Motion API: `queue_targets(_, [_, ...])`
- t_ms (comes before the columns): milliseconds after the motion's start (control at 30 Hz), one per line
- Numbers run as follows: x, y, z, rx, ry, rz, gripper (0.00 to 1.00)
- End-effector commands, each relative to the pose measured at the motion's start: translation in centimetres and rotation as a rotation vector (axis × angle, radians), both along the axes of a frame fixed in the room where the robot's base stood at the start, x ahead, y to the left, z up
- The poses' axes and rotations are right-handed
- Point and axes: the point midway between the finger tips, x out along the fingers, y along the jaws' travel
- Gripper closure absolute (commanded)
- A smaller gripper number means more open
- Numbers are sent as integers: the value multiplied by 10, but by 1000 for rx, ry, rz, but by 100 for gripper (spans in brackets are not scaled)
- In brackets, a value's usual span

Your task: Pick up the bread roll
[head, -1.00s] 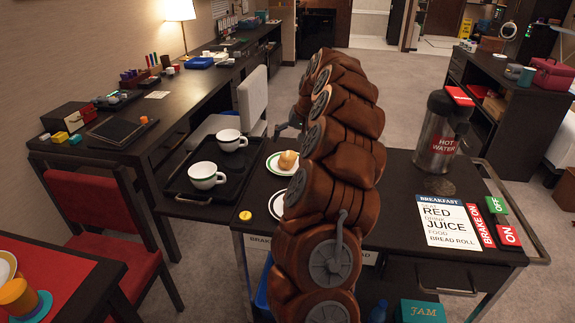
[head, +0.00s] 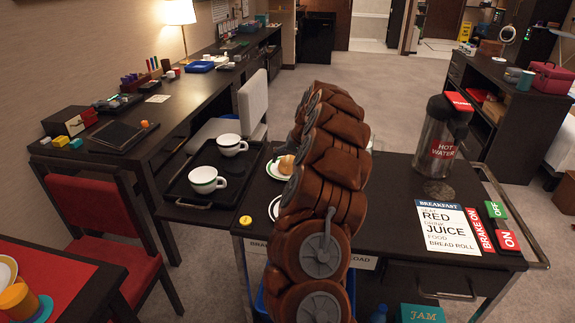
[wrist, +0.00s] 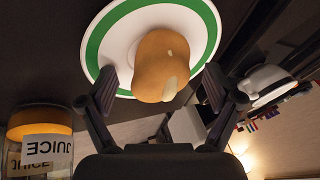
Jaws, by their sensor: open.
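The bread roll (wrist: 163,66) is golden brown and sits on a white plate with a green rim (wrist: 98,47). In the head view the roll (head: 287,164) and its plate (head: 273,168) show on the dark cart top, partly hidden behind my brown arm. My gripper (wrist: 162,92) is open in the wrist view, with one finger on each side of the roll's near end. I cannot tell whether the fingers touch the roll or the plate. In the head view my gripper is mostly hidden by my arm.
A black tray (head: 190,205) with two white cups (head: 205,180) stands left of the plate. A hot water flask (head: 440,140) and a breakfast card (head: 448,230) are on the cart's right side. A jar labelled juice (wrist: 38,145) shows at lower left in the wrist view.

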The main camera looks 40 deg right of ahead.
Motion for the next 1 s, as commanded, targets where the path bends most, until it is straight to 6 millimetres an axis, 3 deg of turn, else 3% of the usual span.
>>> queue_targets(100, [0,0,1,1,-1,0,9])
queue_targets(700, [0,0,0,1,0,1,72])
queue_targets(1000, [0,0,3,1,0,1,74])
